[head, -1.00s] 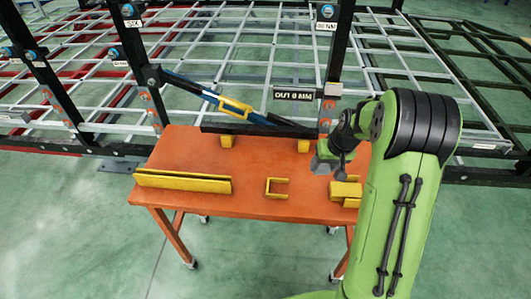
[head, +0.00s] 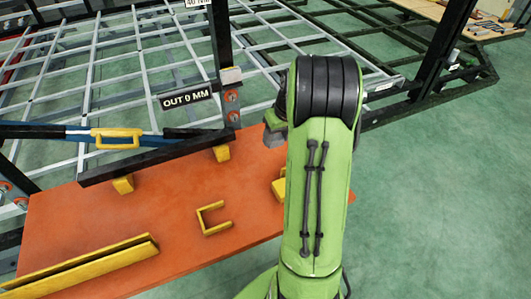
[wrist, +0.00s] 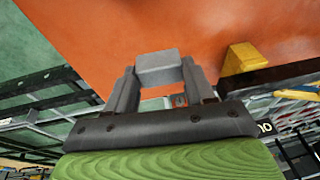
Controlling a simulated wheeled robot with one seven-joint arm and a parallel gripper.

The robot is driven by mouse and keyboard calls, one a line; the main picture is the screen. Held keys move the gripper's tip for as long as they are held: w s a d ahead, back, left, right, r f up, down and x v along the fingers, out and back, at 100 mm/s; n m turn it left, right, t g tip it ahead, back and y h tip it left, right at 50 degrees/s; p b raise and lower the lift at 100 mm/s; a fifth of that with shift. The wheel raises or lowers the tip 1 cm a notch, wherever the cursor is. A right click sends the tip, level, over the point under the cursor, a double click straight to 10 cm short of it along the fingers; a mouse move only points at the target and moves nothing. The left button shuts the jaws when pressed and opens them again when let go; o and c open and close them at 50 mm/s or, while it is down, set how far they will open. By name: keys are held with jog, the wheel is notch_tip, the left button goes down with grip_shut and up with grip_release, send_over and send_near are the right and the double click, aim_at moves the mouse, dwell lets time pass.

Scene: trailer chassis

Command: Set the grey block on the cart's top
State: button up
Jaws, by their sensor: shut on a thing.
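In the wrist view a grey block (wrist: 158,68) sits between the fingertips of my gripper (wrist: 158,75), which is shut on it. Behind the block is the orange top of the cart (wrist: 200,25); the gap between block and top cannot be judged. In the head view the orange cart top (head: 170,215) fills the lower left, and my arm covers its right end. A grey part at the gripper's end (head: 274,122) shows just left of my arm, above the cart's far right edge. The rest of my gripper is hidden there.
On the cart are a long yellow channel (head: 90,267), a yellow U-shaped piece (head: 212,218) and yellow blocks (head: 221,153) under a dark bar (head: 150,160). The chassis frame and its "OUT 0 MM" sign (head: 187,98) stand behind. Green floor at right is open.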

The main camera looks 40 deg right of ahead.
aim_at(277, 146)
notch_tip(277, 146, down, 6)
jog(key=shift+r+b, duration=0.15)
jog(key=shift+b, duration=0.8)
jog(key=shift+r, duration=0.1)
jog(key=o, duration=1.2)
